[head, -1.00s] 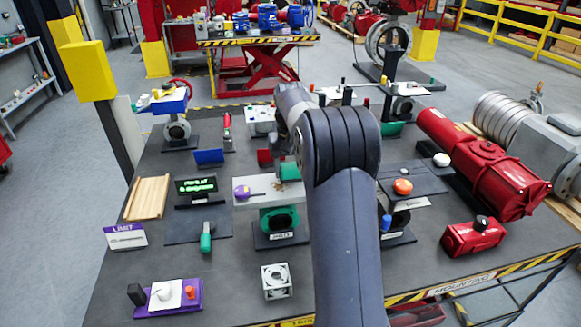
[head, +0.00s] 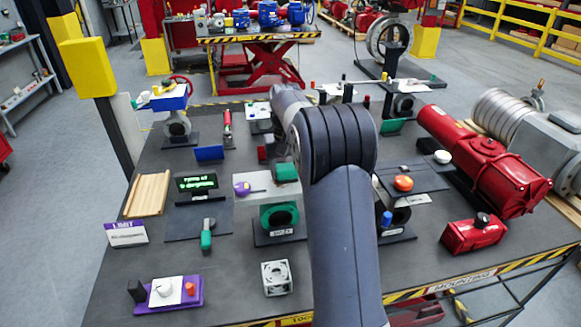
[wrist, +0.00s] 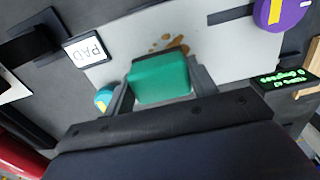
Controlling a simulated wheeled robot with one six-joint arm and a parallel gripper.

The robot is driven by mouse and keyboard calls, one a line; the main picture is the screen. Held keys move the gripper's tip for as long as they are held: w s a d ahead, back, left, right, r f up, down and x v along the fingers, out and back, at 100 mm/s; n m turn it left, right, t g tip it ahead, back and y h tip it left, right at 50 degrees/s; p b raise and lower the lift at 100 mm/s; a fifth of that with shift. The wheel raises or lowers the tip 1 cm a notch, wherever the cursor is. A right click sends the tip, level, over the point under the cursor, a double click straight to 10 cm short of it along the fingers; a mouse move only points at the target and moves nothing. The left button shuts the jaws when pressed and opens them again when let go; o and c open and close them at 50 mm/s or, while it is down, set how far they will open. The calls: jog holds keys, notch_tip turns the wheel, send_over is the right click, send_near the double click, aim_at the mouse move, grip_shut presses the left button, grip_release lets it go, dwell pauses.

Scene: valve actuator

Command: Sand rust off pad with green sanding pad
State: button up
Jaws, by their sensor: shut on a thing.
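My gripper (wrist: 160,85) is shut on the green sanding pad (wrist: 160,79) in the wrist view, one finger on each side of it. The sanding pad also shows in the head view (head: 286,172), left of my arm. It is over the white plate (wrist: 120,40); whether it touches the plate I cannot tell. Brown-orange rust stains (wrist: 168,43) show on the plate just beyond the sanding pad. A "PAD" label (wrist: 89,50) stands beside the plate. The plate rests above a green valve body (head: 279,216) in the head view. My arm hides part of that area.
A purple round tool (wrist: 281,12) lies on the plate's far side. A small display (head: 197,183) with green text stands to the left. A red actuator (head: 485,165) and an orange knob (head: 403,183) are to the right of my arm.

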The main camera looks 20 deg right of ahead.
aim_at(266, 185)
jog(key=shift+w+a, duration=0.2)
jog(key=shift+a, duration=0.85)
jog(key=shift+w+a, duration=0.25)
jog(key=shift+a, duration=0.75)
jog(key=shift+w+a, duration=0.2)
jog(key=shift+a, duration=0.85)
jog(key=shift+s+d+f, duration=0.1)
jog(key=shift+s+d, duration=0.15)
jog(key=shift+d, duration=0.75)
jog(key=shift+s+d+f, duration=0.1)
jog(key=shift+s+d, duration=0.15)
jog(key=shift+d, duration=0.7)
jog(key=shift+s+d, duration=0.2)
jog(key=shift+d, duration=0.7)
jog(key=shift+s+d, duration=0.15)
jog(key=shift+d, duration=0.75)
jog(key=shift+s+a+r, duration=0.1)
jog(key=shift+s+r, duration=0.05)
jog(key=shift+s, duration=0.3)
jog(key=shift+a+r, duration=0.1)
jog(key=shift+w+a, duration=0.25)
jog(key=shift+a, duration=0.95)
jog(key=shift+w+a, duration=0.25)
jog(key=shift+a, duration=1)
jog(key=shift+w+a, duration=0.25)
jog(key=shift+a, duration=0.95)
jog(key=shift+d, duration=0.15)
